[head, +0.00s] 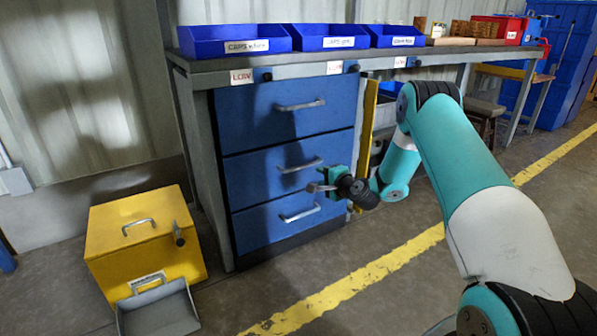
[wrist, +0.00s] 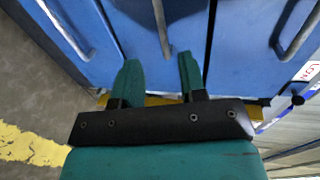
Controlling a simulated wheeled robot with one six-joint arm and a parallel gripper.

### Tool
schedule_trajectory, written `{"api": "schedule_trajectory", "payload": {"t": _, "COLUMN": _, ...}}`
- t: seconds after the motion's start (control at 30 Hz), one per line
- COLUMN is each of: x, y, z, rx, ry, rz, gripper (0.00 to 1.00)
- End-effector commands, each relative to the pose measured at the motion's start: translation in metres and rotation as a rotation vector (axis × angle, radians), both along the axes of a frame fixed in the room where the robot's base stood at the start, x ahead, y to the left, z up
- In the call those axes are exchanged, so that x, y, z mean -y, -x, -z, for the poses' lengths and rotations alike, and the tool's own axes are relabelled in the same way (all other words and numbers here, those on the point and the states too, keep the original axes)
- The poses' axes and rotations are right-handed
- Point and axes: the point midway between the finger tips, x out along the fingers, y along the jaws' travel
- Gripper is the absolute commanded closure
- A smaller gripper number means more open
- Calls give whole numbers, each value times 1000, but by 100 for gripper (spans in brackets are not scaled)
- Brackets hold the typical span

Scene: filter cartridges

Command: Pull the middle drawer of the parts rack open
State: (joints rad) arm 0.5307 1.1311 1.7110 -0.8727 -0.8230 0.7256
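The parts rack is a blue three-drawer unit under a workbench, and all its drawers look shut. The middle drawer (head: 250,180) has a grey bar handle (head: 300,166). My gripper (head: 318,187) is in front of the drawers, near the right end of that handle and a little below it in the head view. In the wrist view my gripper (wrist: 158,60) is open, its two teal fingers apart. The middle handle (wrist: 160,22) lines up with the gap between them, its near end at fingertip level. I cannot tell any contact.
The top drawer handle (head: 301,105) and bottom drawer handle (head: 300,214) lie above and below. A yellow box (head: 135,235) with a grey scoop tray (head: 160,312) stands at left. Blue bins (head: 235,40) line the benchtop. The floor before the drawers is clear.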

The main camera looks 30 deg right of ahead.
Motion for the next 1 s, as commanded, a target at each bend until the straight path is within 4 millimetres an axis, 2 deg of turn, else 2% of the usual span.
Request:
{"api": "schedule_trajectory", "payload": {"t": 0.3, "x": -3, "y": -73, "z": 21, "rx": 3, "ry": 4, "rz": -5, "gripper": 62}}
{"api": "schedule_trajectory", "payload": {"t": 0.5, "x": -6, "y": -111, "z": 27, "rx": 2, "ry": 2, "rz": -4, "gripper": 62}}
{"api": "schedule_trajectory", "payload": {"t": 0.7, "x": -7, "y": -131, "z": 29, "rx": 0, "ry": 1, "rz": -5, "gripper": 62}}
{"api": "schedule_trajectory", "payload": {"t": 1.0, "x": -7, "y": -137, "z": 29, "rx": -2, "ry": 0, "rz": -4, "gripper": 62}}
